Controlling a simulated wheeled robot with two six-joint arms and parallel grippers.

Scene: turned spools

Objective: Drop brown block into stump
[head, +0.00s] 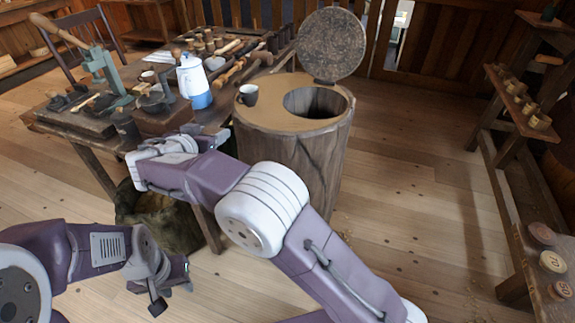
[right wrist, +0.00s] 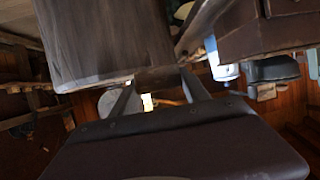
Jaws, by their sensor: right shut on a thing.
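The stump (head: 290,150) is a tall hollow barrel-like trunk with a round dark opening in its top; its round lid (head: 331,45) stands raised at the back. My right arm reaches across in front of the stump toward the table. In the right wrist view my right gripper (right wrist: 158,84) is shut on a small brown piece (right wrist: 157,75), apparently the brown block. A large grey-brown wooden surface, likely the stump, fills the upper left of that view. The block is hidden in the head view. My left gripper (head: 172,287) is low at left, empty and seemingly open.
A blue-and-white jug (head: 194,82) and several tools crowd the table at left. Shelves with spools (head: 540,122) line the right side. The floor (head: 410,190) between is clear.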

